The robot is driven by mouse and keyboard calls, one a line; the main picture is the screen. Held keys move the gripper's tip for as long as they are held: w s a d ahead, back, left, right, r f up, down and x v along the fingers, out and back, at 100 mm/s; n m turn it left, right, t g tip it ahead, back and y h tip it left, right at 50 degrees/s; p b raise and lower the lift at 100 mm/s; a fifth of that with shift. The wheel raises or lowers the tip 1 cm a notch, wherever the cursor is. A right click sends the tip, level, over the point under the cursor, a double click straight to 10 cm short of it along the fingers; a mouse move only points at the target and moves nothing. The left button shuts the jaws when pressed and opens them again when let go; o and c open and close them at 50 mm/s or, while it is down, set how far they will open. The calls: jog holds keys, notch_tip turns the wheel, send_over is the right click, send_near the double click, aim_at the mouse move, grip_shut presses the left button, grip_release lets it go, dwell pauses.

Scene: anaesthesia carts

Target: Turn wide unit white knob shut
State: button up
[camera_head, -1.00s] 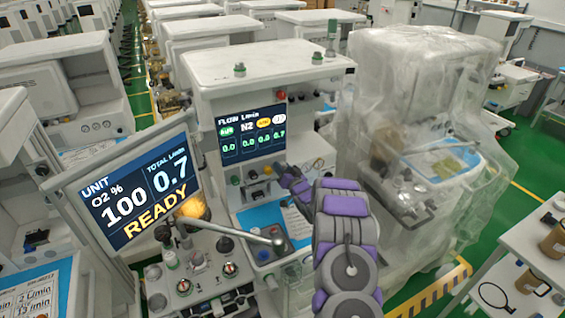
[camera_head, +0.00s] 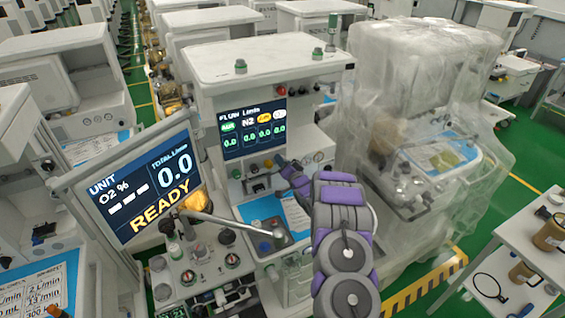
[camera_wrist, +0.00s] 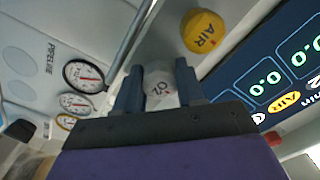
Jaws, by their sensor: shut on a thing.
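The wide unit (camera_head: 262,60) stands in the middle of the head view, with a flow screen (camera_head: 252,128) above a row of knobs. The white knob (camera_wrist: 160,90), marked O2, sits between my two fingers in the wrist view. My gripper (camera_wrist: 159,78) is shut on it, a finger on each side. In the head view my gripper (camera_head: 283,166) reaches the knob row just below the screen and hides the white knob. The flow screen reads 0.0 in all its fields.
A yellow AIR knob (camera_wrist: 203,31) is close beside the white knob. Several gauges (camera_wrist: 85,75) are on the panel to the left. A READY monitor (camera_head: 140,190) stands at left, showing total 0.0. A plastic-covered machine (camera_head: 420,130) stands close at right.

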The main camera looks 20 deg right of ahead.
jog(key=shift+f, duration=0.15)
jog(key=o, duration=0.8)
jog(key=shift+d, duration=0.15)
jog(key=shift+c, duration=0.2)
jog(key=shift+s, duration=0.1)
jog(key=s, duration=1.7)
jog(key=shift+d+p, duration=0.35)
